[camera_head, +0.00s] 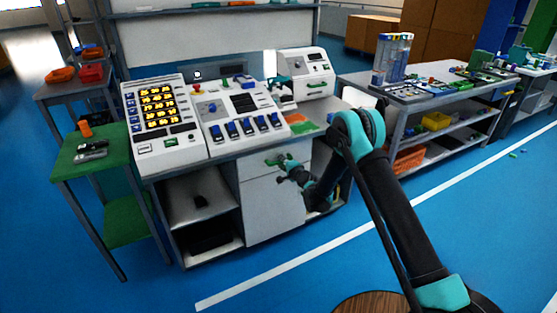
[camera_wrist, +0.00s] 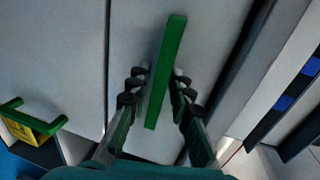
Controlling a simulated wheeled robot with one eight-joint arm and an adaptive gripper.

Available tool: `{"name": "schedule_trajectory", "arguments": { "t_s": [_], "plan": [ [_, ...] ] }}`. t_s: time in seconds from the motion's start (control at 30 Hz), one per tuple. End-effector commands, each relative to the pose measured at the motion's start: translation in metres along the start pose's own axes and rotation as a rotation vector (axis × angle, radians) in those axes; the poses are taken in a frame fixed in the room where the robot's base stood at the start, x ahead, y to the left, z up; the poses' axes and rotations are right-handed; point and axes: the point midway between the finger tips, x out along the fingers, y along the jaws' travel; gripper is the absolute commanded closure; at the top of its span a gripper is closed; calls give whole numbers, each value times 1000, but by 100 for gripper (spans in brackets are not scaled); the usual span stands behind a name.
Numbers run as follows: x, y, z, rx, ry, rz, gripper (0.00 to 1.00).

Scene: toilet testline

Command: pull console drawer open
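The console drawer (camera_head: 254,166) is the white front under the console's worktop, and it looks closed. Its green bar handle (camera_wrist: 168,60) runs lengthwise between my fingers in the wrist view. My gripper (camera_wrist: 158,78) is open, with one finger on each side of the handle. A gap shows between the left finger and the handle; the right finger is close to it, and I cannot tell whether it touches. In the head view my gripper (camera_head: 283,162) is at the drawer front and partly hides the handle.
A white door (camera_head: 272,210) is below the drawer, with an open shelf bay (camera_head: 203,200) to its left. Button and switch panels (camera_head: 160,115) stand on the console. A green side table (camera_head: 90,155) is at left, a workbench (camera_head: 420,90) at right.

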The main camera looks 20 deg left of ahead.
Motion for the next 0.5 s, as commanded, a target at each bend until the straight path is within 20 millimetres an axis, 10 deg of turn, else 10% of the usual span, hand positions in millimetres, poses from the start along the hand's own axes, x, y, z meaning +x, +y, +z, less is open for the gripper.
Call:
{"name": "schedule_trajectory", "arguments": {
  "t_s": [0.5],
  "plan": [
    [0, 0, 0, 0, 0, 0, 100]
  ]
}}
